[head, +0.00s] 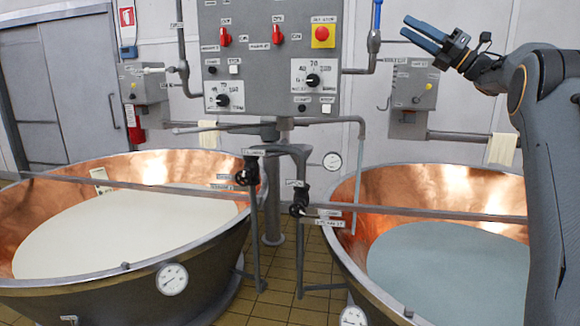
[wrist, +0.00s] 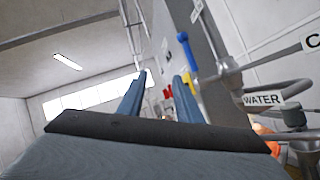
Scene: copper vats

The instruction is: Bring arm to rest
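My arm (head: 550,130) is raised on the right side of the head view, above the right vat. My gripper (head: 406,26) points to the upper left, in front of the wall to the right of the control panel. Its two blue fingers are apart with nothing between them, as the wrist view (wrist: 159,82) also shows. The wrist view looks up past the fingers towards the ceiling and windows.
Two copper vats stand below: the left vat (head: 225,220) holds white liquid, the right vat (head: 345,205) bluish liquid. A grey control panel (head: 270,75) and blue-handled valve (head: 377,15) are left of my gripper. The wrist view shows a WATER-labelled pipe (wrist: 262,99).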

